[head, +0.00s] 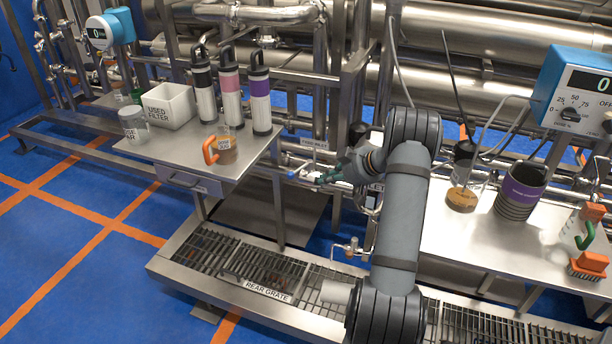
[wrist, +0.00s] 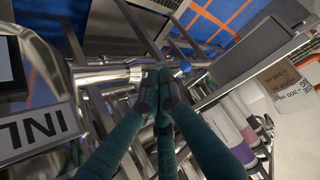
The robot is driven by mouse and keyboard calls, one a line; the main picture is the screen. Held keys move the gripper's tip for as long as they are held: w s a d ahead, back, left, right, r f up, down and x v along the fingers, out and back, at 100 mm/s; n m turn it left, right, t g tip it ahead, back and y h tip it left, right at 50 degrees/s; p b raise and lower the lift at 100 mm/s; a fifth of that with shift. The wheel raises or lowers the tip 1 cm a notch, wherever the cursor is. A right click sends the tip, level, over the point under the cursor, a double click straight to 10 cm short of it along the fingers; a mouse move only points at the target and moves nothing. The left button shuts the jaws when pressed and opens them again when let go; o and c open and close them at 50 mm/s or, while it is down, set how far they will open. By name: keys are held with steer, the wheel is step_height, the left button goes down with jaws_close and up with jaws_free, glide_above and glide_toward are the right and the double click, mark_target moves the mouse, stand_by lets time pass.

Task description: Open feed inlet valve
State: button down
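The feed inlet valve's handle ends in a blue knob (head: 293,174), left of my gripper in the head view. The blue knob (wrist: 186,66) is just beyond and right of my fingertips in the wrist view.
A left table (head: 150,152) holds a used-filter bin (head: 171,106), several cylinders and an orange-handled mug (head: 222,148). A right table (head: 450,235) holds a jar (head: 463,190), a dark purple-banded container (head: 519,188) and brushes. Steel pipes crowd around the valve. A rear grate (head: 265,272) lies below.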

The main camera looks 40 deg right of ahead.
steer(key=w+f, duration=0.1)
steer(key=w, duration=0.1)
steer(key=w+a+f+p, duration=0.1)
steer(key=w, duration=0.2)
steer(key=w+f+p, duration=0.1)
steer(key=w, duration=0.2)
steer(key=shift+a, duration=0.3)
steer(key=shift+f+b, duration=0.1)
steer(key=shift+b, duration=0.3)
